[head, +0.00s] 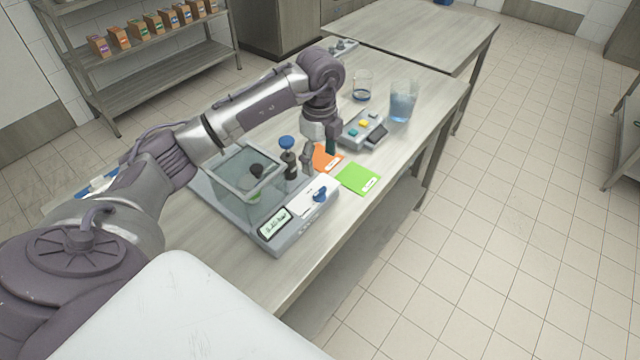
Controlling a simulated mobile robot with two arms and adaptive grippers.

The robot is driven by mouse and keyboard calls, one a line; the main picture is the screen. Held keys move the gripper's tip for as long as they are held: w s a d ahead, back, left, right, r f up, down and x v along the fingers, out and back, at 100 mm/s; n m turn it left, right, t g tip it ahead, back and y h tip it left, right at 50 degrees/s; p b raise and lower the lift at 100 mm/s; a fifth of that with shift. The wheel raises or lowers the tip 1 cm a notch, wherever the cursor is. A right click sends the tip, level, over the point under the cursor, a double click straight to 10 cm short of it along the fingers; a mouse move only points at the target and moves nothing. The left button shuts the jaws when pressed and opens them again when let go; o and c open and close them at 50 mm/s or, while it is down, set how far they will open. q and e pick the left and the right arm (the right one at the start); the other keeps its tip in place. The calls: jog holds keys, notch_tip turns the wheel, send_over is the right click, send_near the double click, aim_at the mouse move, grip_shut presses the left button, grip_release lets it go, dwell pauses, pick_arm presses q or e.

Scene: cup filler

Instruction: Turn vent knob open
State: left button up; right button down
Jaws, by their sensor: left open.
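A grey machine (228,200) with a clear-walled chamber and a small display stands on the steel table. A blue knob (287,142) tops a dark post at the chamber's right side. A second, smaller blue knob (320,195) sits at the machine's front right corner, by a white label. I cannot tell from markings which one is the vent knob. My left gripper (319,154) points down, open, just right of the dark post and above the orange card. Nothing shows between its fingers. My right gripper is out of view.
An orange card (322,160) and a green card (358,179) lie right of the machine. Behind them are a grey button box (352,133), a glass beaker (362,88) and a larger water container (401,103). The table edge runs close in front.

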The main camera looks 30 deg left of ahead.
aim_at(320, 191)
pick_arm(q)
notch_tip(320, 191, down, 10)
jog(key=shift+r+p, duration=0.2)
jog(key=shift+p, duration=0.85)
jog(key=shift+f, duration=0.6)
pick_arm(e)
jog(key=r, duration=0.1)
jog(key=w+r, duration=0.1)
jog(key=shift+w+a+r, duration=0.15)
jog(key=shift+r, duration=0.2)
pick_arm(q)
jog(key=shift+c, duration=1)
jog(key=c, duration=1)
jog(key=shift+o, duration=0.2)
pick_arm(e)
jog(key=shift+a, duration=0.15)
